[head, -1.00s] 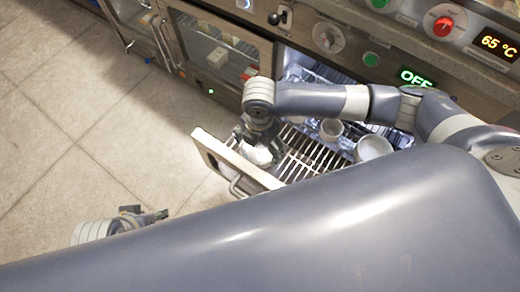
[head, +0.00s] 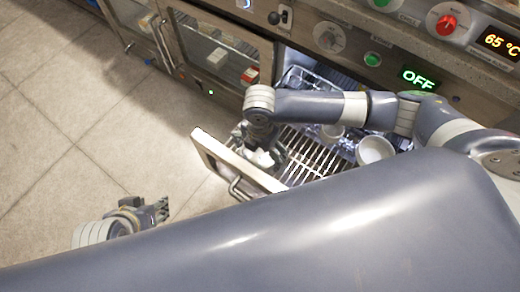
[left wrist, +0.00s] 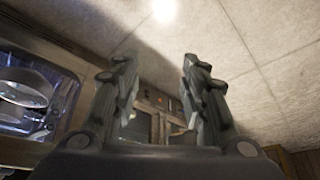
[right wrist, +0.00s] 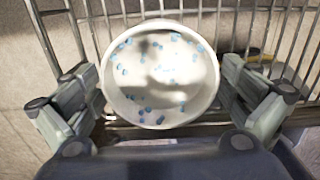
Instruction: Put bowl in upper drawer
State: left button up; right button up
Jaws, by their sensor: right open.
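A white bowl (right wrist: 160,50) with blue specks inside sits over the wire rack of the pulled-out drawer, near the drawer's front panel (head: 228,160). In the head view the bowl (head: 262,158) is partly hidden under my right gripper (head: 264,146). In the right wrist view, the right gripper's open fingers (right wrist: 160,88) stand on both sides of the bowl; I cannot tell whether they touch it. My left gripper (head: 163,209) is low over the floor, outside the drawer. In the left wrist view its fingers (left wrist: 161,62) are spread and nothing is between them.
A glass-doored cabinet (head: 215,50) is to the left of the drawer. A control panel with knobs (head: 447,22) runs above. The tiled floor (head: 70,110) at left is clear.

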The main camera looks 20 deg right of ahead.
jog(key=shift+r, duration=0.15)
jog(key=shift+r, duration=0.35)
notch_tip(320, 180, up, 2)
jog(key=shift+r+p, duration=0.1)
jog(key=shift+p, duration=0.55)
notch_tip(320, 180, up, 5)
jog(key=p, duration=0.2)
pick_arm(q)
jog(key=shift+s+a+f+g+p, duration=0.15)
jog(key=shift+s+f+g, duration=0.2)
jog(key=shift+f, duration=0.4)
jog(key=shift+s+f+g+p, duration=0.15)
jog(key=shift+s+f+g, duration=0.15)
jog(key=shift+f, duration=0.45)
jog(key=shift+s+a+f+g+p, duration=0.15)
jog(key=shift+s+f+g, duration=0.15)
jog(key=shift+f, duration=0.45)
pick_arm(e)
notch_tip(320, 180, up, 4)
send_over(260, 157)
jog(key=shift+s, duration=0.1)
